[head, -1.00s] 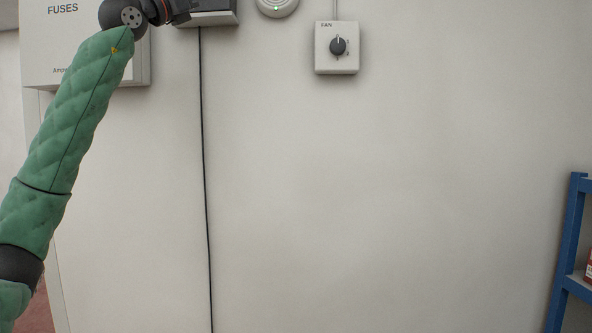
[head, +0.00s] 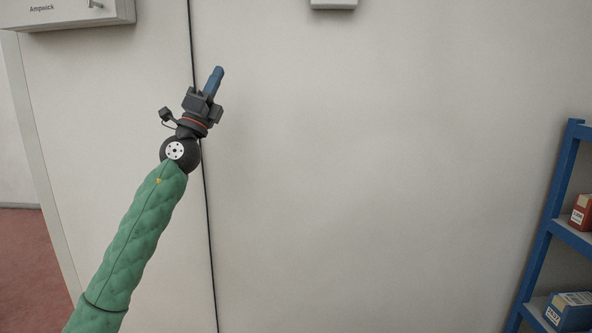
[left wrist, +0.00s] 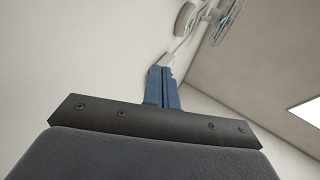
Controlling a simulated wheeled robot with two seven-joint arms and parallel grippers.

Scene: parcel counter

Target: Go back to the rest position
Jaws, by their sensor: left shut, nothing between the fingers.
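My left gripper (head: 214,80) is raised in front of the pale wall in the head view, on the end of my green-sleeved arm. Its blue fingers are together and hold nothing. They point up and slightly right. The fingers also show in the left wrist view (left wrist: 162,88), side by side and closed. My right gripper is not in any view.
A grey box (head: 70,12) is on the wall at the top left. A black cable (head: 207,225) runs down the wall near my left arm. A blue shelf rack (head: 548,220) with small boxes stands at the right. The middle is clear.

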